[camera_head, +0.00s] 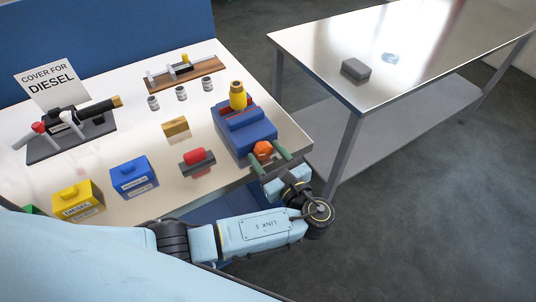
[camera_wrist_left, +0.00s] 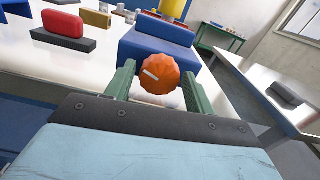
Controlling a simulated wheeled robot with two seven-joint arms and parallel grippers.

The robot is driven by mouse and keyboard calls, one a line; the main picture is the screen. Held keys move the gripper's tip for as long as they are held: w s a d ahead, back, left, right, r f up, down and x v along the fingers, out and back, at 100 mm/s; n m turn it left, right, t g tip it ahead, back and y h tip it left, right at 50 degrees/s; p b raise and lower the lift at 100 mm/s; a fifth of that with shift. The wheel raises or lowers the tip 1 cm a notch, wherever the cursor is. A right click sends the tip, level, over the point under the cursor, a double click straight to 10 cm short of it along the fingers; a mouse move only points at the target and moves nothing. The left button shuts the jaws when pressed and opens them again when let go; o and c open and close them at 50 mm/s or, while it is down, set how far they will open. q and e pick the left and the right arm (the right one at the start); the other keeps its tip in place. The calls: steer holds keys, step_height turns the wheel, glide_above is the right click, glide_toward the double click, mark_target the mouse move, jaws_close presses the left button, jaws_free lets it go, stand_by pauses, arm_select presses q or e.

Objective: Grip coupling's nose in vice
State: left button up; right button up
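The blue vice (camera_head: 246,133) stands at the right front corner of the white table, with red pieces at its jaws. The yellow coupling (camera_head: 237,97) stands upright at the vice's jaws. Its lower end is hidden, so I cannot tell how tightly it is held. An orange ribbed knob (camera_head: 263,150) is on the vice's front; it also shows in the left wrist view (camera_wrist_left: 160,74) with a white mark. My left gripper (camera_head: 271,162) is open, its green fingers on either side of the knob with visible gaps. My right gripper is in neither view.
A red block on a grey base (camera_head: 196,157), a brass block (camera_head: 176,126), blue box (camera_head: 134,177) and yellow diesel box (camera_head: 78,201) lie left of the vice. A dispenser (camera_head: 70,135) stands farther left. A steel table (camera_head: 420,55) stands right, across a floor gap.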

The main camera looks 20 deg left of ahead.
arm_select(q)
steer(key=c, duration=0.7)
steer(key=m+p, duration=0.1)
steer(key=p, duration=0.1)
steer(key=m+p, duration=0.1)
steer(key=p, duration=0.1)
steer(key=m+p, duration=0.1)
steer(key=p, duration=0.1)
steer(key=shift+r+m, duration=0.25)
steer(key=shift+m, duration=0.15)
steer(key=shift+w+f+m+p, duration=0.1)
steer(key=shift+f+m+p, duration=0.15)
steer(key=shift+m+p, duration=0.75)
steer(key=o, duration=1)
steer(key=b+v, duration=0.1)
steer(key=v, duration=1.2)
steer(key=shift+d, duration=0.15)
